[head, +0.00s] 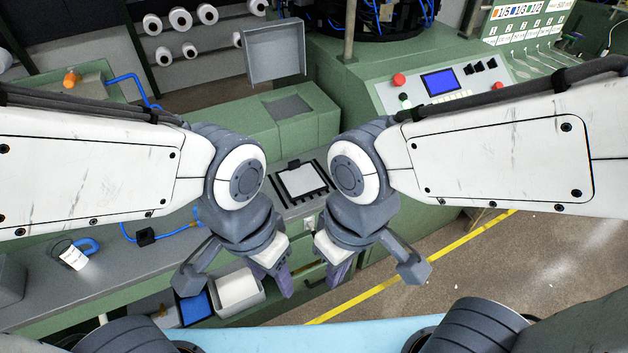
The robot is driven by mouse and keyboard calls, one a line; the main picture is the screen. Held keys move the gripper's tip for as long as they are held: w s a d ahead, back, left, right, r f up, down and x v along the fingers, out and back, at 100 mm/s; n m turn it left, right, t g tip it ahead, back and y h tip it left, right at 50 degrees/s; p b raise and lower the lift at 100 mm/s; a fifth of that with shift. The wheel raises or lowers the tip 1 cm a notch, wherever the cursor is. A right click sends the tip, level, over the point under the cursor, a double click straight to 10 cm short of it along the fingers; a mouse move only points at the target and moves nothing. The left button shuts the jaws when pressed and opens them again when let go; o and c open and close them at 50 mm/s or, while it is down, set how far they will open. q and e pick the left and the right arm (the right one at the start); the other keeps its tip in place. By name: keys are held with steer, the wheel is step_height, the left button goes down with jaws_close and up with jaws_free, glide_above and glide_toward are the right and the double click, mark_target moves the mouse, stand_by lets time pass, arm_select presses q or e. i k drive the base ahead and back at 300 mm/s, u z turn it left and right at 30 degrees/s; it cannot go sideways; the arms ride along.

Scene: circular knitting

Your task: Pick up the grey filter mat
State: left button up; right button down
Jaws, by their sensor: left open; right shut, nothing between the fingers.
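A flat grey rectangle (288,107) lies in the top of a green box on the machine, below a raised grey panel (275,52). It looks like the grey filter mat, but at this size I cannot tell it from an empty recess. My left gripper (272,280) is open and empty, pointing down in front of the green bench. My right gripper (338,277) is shut with nothing in it, just to the right of the left one. Both grippers are well apart from the grey rectangle, nearer to me.
A pale plate (303,180) lies in a dark-framed tray between my arms. A control panel with a blue screen (440,82) stands at the right. A blue bin (194,308) sits low at the front.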

mark_target(300, 182)
steer(key=u, duration=0.05)
steer(key=k, duration=0.55)
steer(key=z, duration=0.95)
steer(key=i, duration=1.4)
steer(key=u, duration=0.6)
steer(key=i, duration=0.65)
steer(key=u, duration=0.7)
